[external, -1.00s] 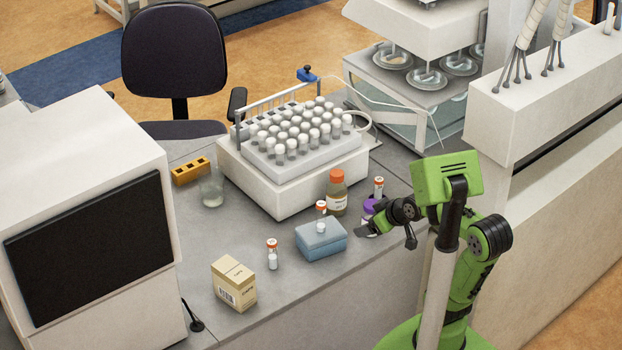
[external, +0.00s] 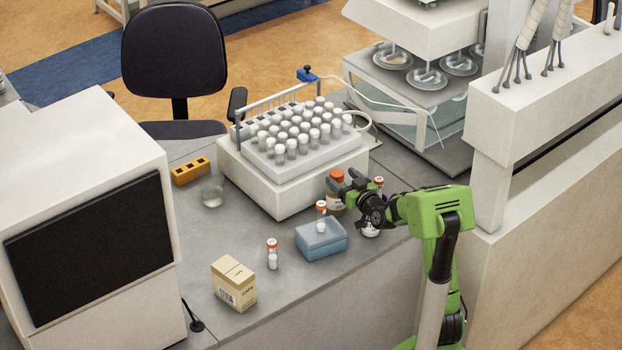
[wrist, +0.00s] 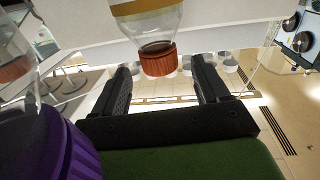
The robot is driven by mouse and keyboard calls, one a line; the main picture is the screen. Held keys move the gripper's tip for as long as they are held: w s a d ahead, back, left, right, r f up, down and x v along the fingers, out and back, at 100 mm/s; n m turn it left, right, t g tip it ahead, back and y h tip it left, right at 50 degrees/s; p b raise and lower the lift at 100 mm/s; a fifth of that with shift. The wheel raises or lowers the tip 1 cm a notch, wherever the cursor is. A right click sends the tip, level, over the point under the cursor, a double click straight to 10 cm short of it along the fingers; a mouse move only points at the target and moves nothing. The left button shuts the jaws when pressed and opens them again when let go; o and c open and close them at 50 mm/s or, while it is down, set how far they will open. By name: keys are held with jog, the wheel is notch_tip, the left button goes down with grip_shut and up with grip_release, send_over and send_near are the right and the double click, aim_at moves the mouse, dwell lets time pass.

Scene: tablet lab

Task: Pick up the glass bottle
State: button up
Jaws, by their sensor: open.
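The glass bottle (external: 335,203) stands on the grey bench in front of the vial rack, with an orange-red cap and a pale label. My gripper (external: 345,186) is at its right side and hides part of it in the external view. In the wrist view, which appears inverted, the bottle (wrist: 148,28) has its cap pointing down the picture. The open fingers of my gripper (wrist: 163,88) lie on either side of the cap. I cannot tell whether they touch the bottle.
A purple-capped container (wrist: 55,150) is close beside my gripper. A blue box (external: 321,240) and an orange-capped vial (external: 321,209) stand left of it. The white vial rack (external: 290,185) is behind.

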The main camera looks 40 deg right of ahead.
aim_at(333, 170)
jog(key=w, duration=0.5)
jog(key=shift+w+d+f+p, duration=0.1)
jog(key=shift+w+d+p, duration=0.15)
jog(key=shift+w+p, duration=0.1)
jog(key=shift+s, duration=0.1)
jog(key=shift+c, duration=0.3)
grip_shut()
